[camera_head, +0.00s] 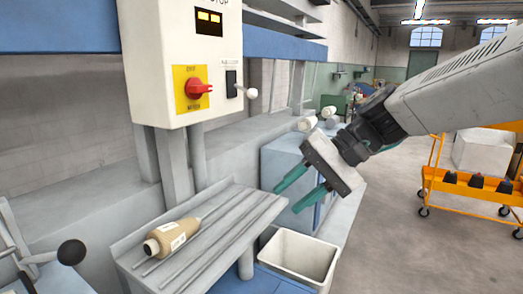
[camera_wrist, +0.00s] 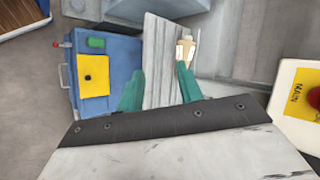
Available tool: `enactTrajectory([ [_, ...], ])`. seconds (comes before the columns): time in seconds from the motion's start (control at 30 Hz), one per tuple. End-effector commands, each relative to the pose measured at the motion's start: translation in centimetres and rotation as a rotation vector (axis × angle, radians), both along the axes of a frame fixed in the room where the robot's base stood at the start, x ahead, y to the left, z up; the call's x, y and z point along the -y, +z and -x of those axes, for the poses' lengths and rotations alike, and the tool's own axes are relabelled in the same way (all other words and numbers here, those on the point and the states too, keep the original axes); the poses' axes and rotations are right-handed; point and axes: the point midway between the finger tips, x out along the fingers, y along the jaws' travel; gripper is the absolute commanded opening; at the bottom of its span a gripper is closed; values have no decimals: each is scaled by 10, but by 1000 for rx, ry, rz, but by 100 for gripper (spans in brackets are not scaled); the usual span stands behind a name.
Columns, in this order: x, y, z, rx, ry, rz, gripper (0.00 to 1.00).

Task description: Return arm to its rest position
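My gripper (camera_head: 300,190) is held in the air above and to the right of the grey ledge, in front of the blue cabinet. Its two green fingers are spread apart with nothing between them. In the wrist view the gripper (camera_wrist: 160,88) also shows its fingers apart. A tan bobbin (camera_head: 172,238) with a pale label lies on the grey grooved ledge (camera_head: 225,228). The bobbin also shows in the wrist view (camera_wrist: 185,50), beyond the right fingertip and apart from it.
A white control box (camera_head: 180,60) with a red switch (camera_head: 198,88) hangs at the upper left. A white bin (camera_head: 300,258) stands below the gripper. White bobbins (camera_head: 307,124) lie on the blue cabinet (camera_head: 285,160). An orange cart (camera_head: 470,187) stands at the right, with clear floor before it.

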Motion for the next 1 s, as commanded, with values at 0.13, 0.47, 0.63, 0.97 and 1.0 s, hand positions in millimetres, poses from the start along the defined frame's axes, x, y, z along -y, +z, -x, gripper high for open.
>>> enactTrajectory([
  [0.13, 78, -46, 75, 31, 43, 340, 36],
  [0.47, 199, -89, 173, 147, 56, 821, 36],
  [0.63, 205, -83, 182, 188, 22, 831, 36],
  [0.97, 206, -82, 181, 191, 15, 830, 36],
  [1.0, 206, -82, 181, 191, 15, 830, 36],
])
